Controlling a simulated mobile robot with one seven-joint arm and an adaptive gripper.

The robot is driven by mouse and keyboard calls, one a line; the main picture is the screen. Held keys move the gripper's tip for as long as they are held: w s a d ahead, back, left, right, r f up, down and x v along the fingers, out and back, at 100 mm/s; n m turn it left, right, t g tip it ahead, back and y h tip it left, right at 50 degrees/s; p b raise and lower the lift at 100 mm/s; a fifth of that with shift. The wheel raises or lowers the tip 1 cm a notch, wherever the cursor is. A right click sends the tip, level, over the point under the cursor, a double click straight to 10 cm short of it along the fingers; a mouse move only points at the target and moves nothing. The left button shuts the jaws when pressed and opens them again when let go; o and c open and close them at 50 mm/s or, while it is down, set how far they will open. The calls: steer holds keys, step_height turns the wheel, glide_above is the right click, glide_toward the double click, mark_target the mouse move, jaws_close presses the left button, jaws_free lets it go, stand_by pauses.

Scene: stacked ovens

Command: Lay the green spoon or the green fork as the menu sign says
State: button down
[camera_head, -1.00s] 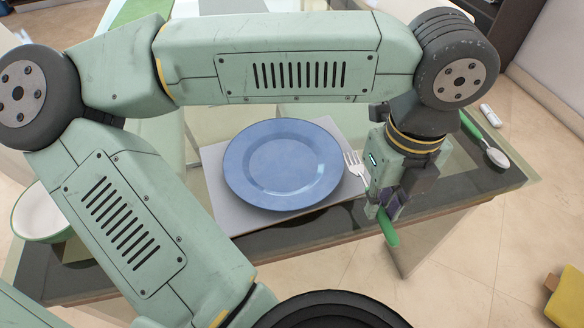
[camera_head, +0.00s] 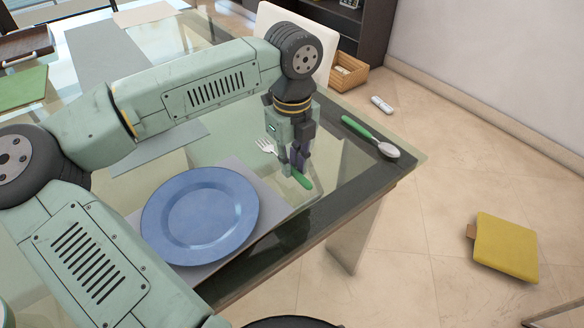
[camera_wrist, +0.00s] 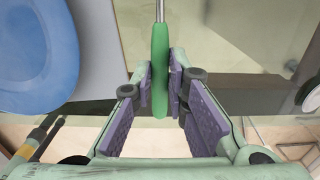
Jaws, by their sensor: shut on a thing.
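My gripper (camera_head: 294,170) is shut on the green handle of the fork (camera_head: 301,180), to the right of the blue plate. The fork's silver tines point up and left in the head view, towards the plate's far side. In the wrist view the green handle (camera_wrist: 160,75) sits between the purple finger pads; the tines are out of frame. I cannot tell whether the fork touches the table. The green spoon (camera_head: 370,136) lies near the table's right edge, apart from my gripper. The blue plate (camera_head: 200,215) rests on a grey placemat (camera_head: 262,225). No menu sign is readable.
The glass table (camera_head: 340,205) has a dark border and its corner is at the right. More placemats (camera_head: 107,55) and a wooden tray (camera_head: 25,42) are farther back. A white chair (camera_head: 285,18) stands behind. A yellow object (camera_head: 507,246) is on the floor at right.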

mark_target(293, 166)
steer(key=f, duration=0.2)
steer(key=f+p, duration=0.1)
steer(key=shift+w+f, duration=0.1)
steer(key=shift+w, duration=0.15)
steer(key=shift+f, duration=0.2)
steer(key=shift+f, duration=0.2)
steer(key=c, duration=1.6)
jaws_free()
steer(key=shift+o, duration=0.2)
steer(key=shift+r, duration=0.1)
steer(key=shift+r, duration=0.2)
step_height(293, 166, up, 12)
steer(key=shift+f+b, duration=0.1)
steer(key=shift+b, duration=0.6)
